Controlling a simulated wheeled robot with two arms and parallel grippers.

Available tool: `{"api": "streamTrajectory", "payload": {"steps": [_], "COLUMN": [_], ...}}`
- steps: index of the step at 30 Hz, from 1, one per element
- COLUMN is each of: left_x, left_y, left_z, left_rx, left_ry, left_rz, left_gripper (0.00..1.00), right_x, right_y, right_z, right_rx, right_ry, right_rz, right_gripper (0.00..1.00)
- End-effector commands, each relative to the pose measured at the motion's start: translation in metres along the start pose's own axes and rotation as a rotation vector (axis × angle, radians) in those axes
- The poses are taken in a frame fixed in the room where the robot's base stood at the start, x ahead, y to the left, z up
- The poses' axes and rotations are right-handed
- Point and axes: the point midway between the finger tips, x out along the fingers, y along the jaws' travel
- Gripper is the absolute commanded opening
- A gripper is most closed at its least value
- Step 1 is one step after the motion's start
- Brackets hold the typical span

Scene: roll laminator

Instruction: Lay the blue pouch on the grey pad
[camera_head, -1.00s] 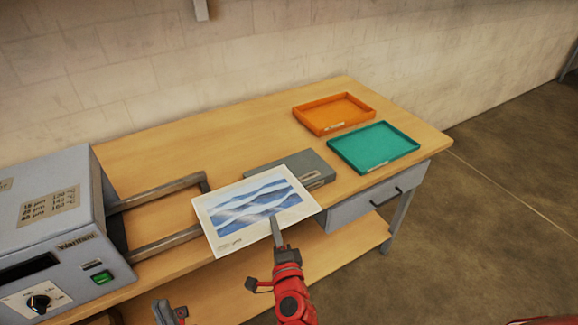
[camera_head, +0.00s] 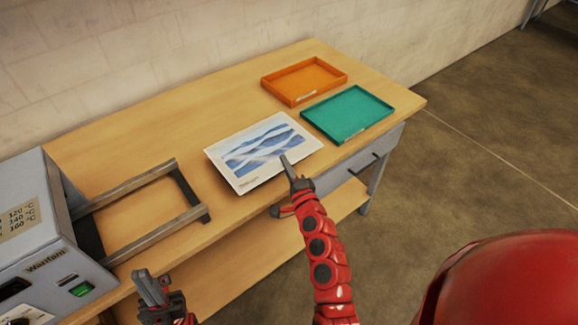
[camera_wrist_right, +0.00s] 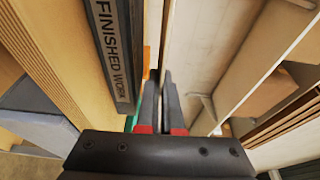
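The blue pouch (camera_head: 262,153), a white-bordered sheet with blue waves, is over the right-middle of the bench. My right gripper (camera_head: 287,163) is shut on its front edge; its fingers also show close together in the right wrist view (camera_wrist_right: 157,95). The grey pad is hidden under the pouch in the head view. Its side, labelled FINISHED WORK, shows in the right wrist view (camera_wrist_right: 112,45). The pouch seems slightly above the pad; contact is unclear. My left gripper (camera_head: 155,283) is empty at the front of the bench, its fingers apart.
A teal tray (camera_head: 388,103) and an orange tray (camera_head: 264,91) lie right of and behind the pouch. The laminator (camera_head: 35,250) stands at left with a metal frame (camera_head: 160,234) beside it. The back of the bench (camera_head: 170,110) is clear.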

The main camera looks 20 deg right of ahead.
Motion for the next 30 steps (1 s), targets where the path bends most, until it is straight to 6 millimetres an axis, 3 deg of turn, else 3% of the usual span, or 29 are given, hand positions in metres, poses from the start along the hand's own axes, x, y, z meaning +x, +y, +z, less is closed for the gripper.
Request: {"api": "streamTrajectory", "payload": {"steps": [6, 16, 29, 30], "left_x": [0.000, -0.006, -0.011, -0.010], "left_y": [0.000, 0.000, 0.001, 0.001], "left_z": [0.000, 0.001, 0.002, 0.002], "left_rx": [0.000, 0.000, 0.000, 0.000], "left_ry": [0.000, 0.000, 0.000, 0.000], "left_rz": [0.000, 0.000, 0.000, 0.000], "left_gripper": [0.00, 0.00, 0.00, 0.00], "right_x": [0.009, 0.008, 0.008, 0.008], "right_y": [0.003, 0.036, 0.041, 0.039], "right_z": [-0.016, -0.015, -0.016, -0.016], "right_rx": [-0.001, -0.001, 0.002, 0.001], "right_ry": [-0.001, -0.003, 0.001, 0.000], "right_rz": [0.000, 0.001, -0.002, -0.002], "right_gripper": [0.00, 0.00, 0.00, 0.09]}}
